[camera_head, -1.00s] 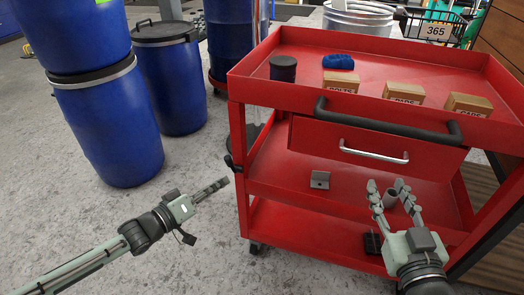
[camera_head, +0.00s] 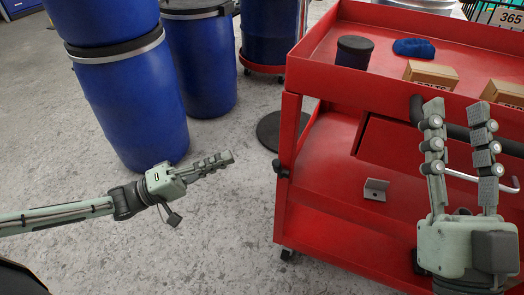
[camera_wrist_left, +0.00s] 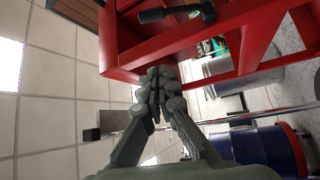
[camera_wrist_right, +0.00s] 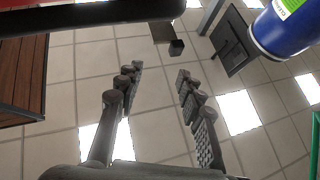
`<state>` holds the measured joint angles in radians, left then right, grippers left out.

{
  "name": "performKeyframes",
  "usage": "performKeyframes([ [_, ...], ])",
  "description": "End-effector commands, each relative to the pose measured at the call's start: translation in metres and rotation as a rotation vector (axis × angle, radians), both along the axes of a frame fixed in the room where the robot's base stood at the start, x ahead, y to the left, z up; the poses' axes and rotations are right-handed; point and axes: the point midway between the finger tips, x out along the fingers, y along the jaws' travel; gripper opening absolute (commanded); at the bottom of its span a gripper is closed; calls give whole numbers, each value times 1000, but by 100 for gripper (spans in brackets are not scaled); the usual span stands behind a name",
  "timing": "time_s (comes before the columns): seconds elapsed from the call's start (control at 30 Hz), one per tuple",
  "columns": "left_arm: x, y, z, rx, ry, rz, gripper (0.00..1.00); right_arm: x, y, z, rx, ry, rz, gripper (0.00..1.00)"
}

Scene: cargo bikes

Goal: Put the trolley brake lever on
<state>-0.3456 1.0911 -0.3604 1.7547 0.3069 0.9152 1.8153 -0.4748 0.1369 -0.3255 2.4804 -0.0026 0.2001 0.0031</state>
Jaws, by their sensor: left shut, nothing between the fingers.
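The red trolley (camera_head: 335,235) stands in the right half of the head view. A small black lever-like part (camera_head: 281,168) sits on its front left post; it may be the brake lever, but its position is too small to tell. My left gripper (camera_head: 222,160) is shut and empty, pointing right at the post, a short gap left of the black part. It also shows shut in the left wrist view (camera_wrist_left: 160,78), near the red frame. My right gripper (camera_head: 457,112) is open and empty in front of the trolley's drawer and black push handle; the right wrist view shows its fingers apart (camera_wrist_right: 158,76).
The trolley's top tray holds a dark can (camera_head: 354,52), a blue cloth (camera_head: 413,47) and cardboard boxes (camera_head: 430,73). A grey bracket (camera_head: 376,189) is on a lower shelf. Blue barrels (camera_head: 135,110) stand at the back left. The floor (camera_head: 230,220) left of the trolley is clear.

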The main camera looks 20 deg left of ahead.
Motion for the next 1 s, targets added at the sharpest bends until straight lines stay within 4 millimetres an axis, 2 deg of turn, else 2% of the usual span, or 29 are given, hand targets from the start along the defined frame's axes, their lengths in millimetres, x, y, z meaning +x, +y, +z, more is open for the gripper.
performKeyframes([
  [0.47,5,-6,2,-3,-2,-1,0,-1,-1,1,6,-15,-1,38],
  [1.0,63,-73,25,-3,-3,-1,0,-19,-12,20,64,-197,-16,38],
])
